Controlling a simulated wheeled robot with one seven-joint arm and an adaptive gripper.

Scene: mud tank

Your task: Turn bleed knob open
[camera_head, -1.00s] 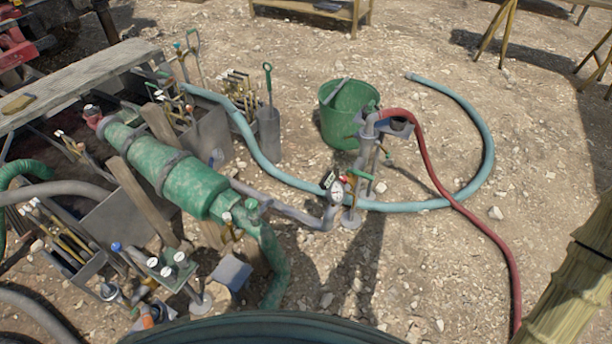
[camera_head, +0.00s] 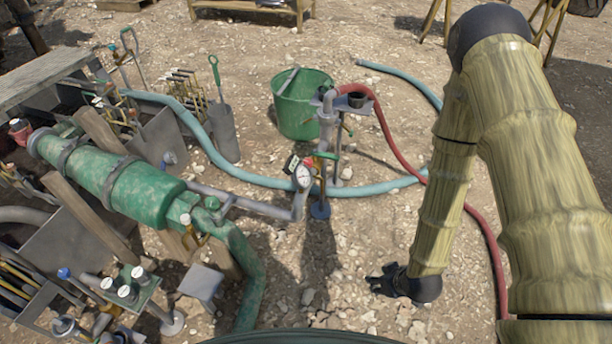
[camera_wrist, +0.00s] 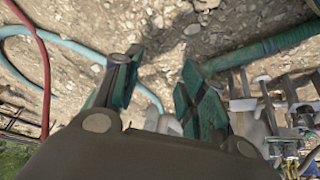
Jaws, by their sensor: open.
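I cannot tell for certain which part is the bleed knob. Small fittings sit around the pressure gauge (camera_head: 302,176) on the grey pipe, with a green lever handle (camera_head: 326,155) above it on the standpipe (camera_head: 327,120). My gripper (camera_head: 380,284) is low over the gravel, right of and nearer than the gauge, touching none of these fittings. In the wrist view my gripper (camera_wrist: 160,64) has its two green-faced fingers apart with nothing held between them. Fittings behind the fingers are partly hidden.
A green bucket (camera_head: 297,112) stands behind the standpipe. A blue hose (camera_head: 235,172) and a red hose (camera_head: 395,150) cross the ground. Valves and racks crowd the left. Open gravel (camera_head: 330,270) lies between my gripper and the green pipe.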

